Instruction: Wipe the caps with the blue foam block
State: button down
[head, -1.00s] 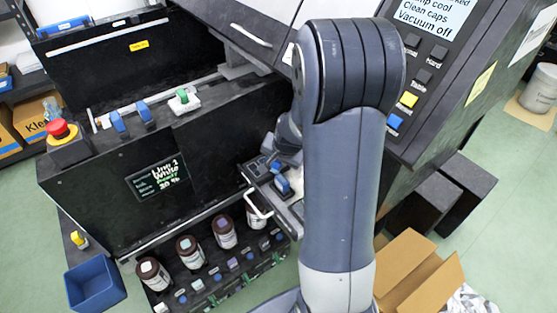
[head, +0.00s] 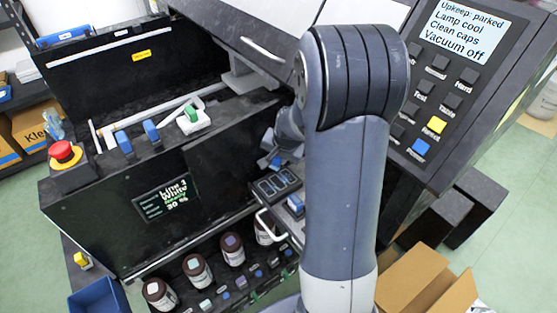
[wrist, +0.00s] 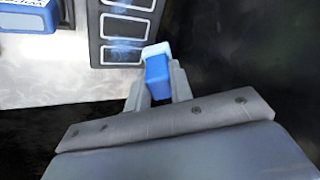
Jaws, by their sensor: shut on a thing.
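My gripper (wrist: 158,92) is shut on the blue foam block (wrist: 157,78), which has a paler top end, in the wrist view. The block's end overlaps the near right corner of a black panel with pale-outlined rectangular caps (wrist: 122,53). Bluish-white smears show on the caps. I cannot tell whether the block touches the panel. In the head view the caps (head: 275,183) show on a pulled-out tray, left of my arm. There my gripper is mostly hidden behind my arm.
A blue labelled item (wrist: 27,17) lies on the pale surface beside the panel. The tray has a white handle (head: 268,229). Several ink bottles (head: 197,270) stand below. A control panel (head: 440,100) is at right, an open cardboard box (head: 415,285) at lower right.

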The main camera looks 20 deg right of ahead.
jog(key=shift+v, duration=0.75)
jog(key=shift+w+r+p, duration=0.25)
jog(key=shift+r+p, duration=0.05)
jog(key=shift+p, duration=0.25)
jog(key=shift+r+p, duration=1.45)
jog(key=shift+r, duration=0.6)
